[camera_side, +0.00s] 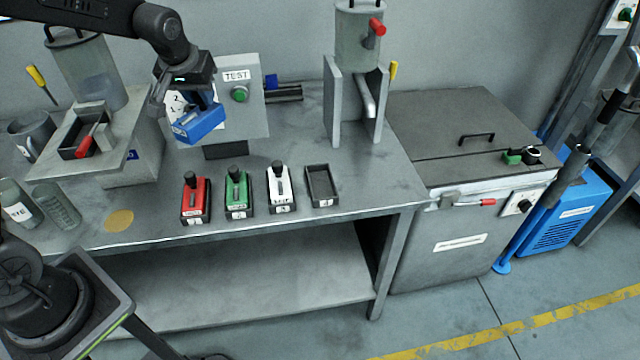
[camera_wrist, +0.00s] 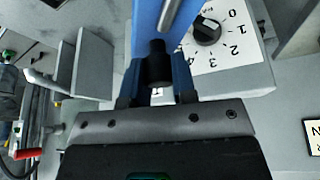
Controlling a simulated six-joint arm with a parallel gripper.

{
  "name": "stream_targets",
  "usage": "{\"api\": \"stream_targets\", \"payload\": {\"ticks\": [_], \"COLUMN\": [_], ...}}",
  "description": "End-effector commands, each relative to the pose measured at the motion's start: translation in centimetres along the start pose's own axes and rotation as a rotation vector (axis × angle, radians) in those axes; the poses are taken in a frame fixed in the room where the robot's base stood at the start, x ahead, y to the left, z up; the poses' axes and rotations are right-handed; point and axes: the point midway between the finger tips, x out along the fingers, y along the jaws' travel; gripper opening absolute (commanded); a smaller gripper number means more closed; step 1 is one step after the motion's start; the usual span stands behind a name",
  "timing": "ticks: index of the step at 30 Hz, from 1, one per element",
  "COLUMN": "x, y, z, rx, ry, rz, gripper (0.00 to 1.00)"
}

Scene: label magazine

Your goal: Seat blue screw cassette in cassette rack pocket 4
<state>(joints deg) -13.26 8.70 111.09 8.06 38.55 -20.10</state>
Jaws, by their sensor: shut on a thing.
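The rack pockets stand in a row at the table's front. Three hold a red cassette (camera_side: 195,195), a green cassette (camera_side: 237,191) and a white cassette (camera_side: 280,185). The rightmost pocket (camera_side: 322,199), a dark tray with a white number label, is empty.
The TEST box (camera_side: 237,100) with a green button stands close to the held cassette. A grey fixture (camera_side: 333,105) with a red-handled cylinder stands behind the empty pocket. A raised stand (camera_side: 110,150) with a red-handled tool is at left. Bare table lies between the held cassette and the row.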

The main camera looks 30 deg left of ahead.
Motion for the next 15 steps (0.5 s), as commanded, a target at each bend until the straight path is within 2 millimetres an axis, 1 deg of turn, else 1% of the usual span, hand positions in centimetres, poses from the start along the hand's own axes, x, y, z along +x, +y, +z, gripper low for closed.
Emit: {"api": "stream_targets", "payload": {"ticks": [1, 3, 6, 15], "x": [0.8, 1.7, 2.6, 3.7], "y": [2.1, 4.4, 7.0, 9.9], "z": [0.8, 1.8, 2.6, 2.2], "rx": [0.056, 0.124, 0.243, 0.535], "ry": [-0.004, -0.004, -0.008, -0.022], "rz": [0.019, 0.044, 0.091, 0.207], "gripper": [0.0, 0.0, 0.0, 0.0]}}
